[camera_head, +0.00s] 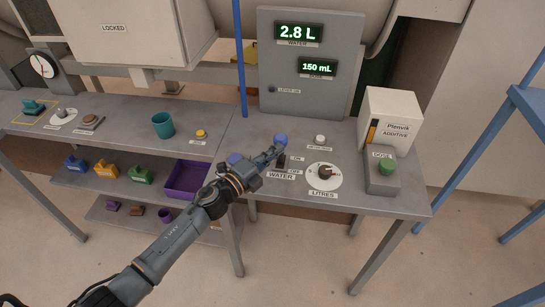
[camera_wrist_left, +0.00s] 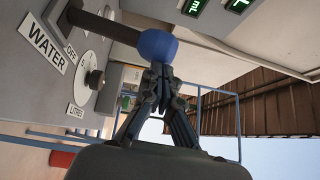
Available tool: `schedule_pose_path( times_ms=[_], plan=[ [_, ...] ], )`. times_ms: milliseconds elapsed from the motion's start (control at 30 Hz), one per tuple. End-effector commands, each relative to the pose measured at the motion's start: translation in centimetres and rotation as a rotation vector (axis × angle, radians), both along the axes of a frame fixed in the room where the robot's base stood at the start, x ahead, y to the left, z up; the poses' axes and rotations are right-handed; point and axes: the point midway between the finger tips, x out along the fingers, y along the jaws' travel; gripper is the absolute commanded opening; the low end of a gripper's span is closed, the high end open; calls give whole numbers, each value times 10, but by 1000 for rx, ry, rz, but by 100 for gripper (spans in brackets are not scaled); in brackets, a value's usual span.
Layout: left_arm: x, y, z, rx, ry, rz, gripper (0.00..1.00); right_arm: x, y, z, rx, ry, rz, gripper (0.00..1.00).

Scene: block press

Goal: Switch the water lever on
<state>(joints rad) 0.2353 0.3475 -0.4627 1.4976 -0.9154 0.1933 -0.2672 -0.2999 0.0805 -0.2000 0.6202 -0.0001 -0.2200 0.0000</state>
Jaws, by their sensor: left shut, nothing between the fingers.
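The water lever has a blue knob (camera_head: 281,139) and a dark shaft, and rises from the grey bench beside the WATER, ON and OFF labels. In the left wrist view the knob (camera_wrist_left: 157,44) is large and close, with its shaft running up to the left. My left gripper (camera_head: 275,151) is shut and empty, its fingertips right at the knob. In the wrist view the fingertips (camera_wrist_left: 160,75) meet the knob's lower edge; I cannot tell whether they touch. The gripper partly hides the lever's lower part in the head view. My right gripper is not in view.
The LITRES dial (camera_head: 325,173) and a small white button (camera_head: 320,139) stand right of the lever. The additive dispenser (camera_head: 393,122) with its green DOSE button (camera_head: 387,167) is farther right. The panel (camera_head: 310,75) behind reads 2.8 L and 150 mL; its LEVER ON lamp (camera_head: 271,89) looks dark.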

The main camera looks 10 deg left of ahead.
Motion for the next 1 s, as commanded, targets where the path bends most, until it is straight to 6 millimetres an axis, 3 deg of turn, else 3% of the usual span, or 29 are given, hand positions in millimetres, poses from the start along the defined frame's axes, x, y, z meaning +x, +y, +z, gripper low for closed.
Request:
schedule_pose_path(
  times_ms=[233, 500, 1000],
  plan=[
    [25, 0, 15, -3, -2, 1, 0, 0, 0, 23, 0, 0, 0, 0],
    [48, 1, 19, 4, 137, 0, 0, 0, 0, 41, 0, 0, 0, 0],
    [74, 0, 16, 0, 134, -1, 0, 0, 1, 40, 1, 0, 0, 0]
  ],
)
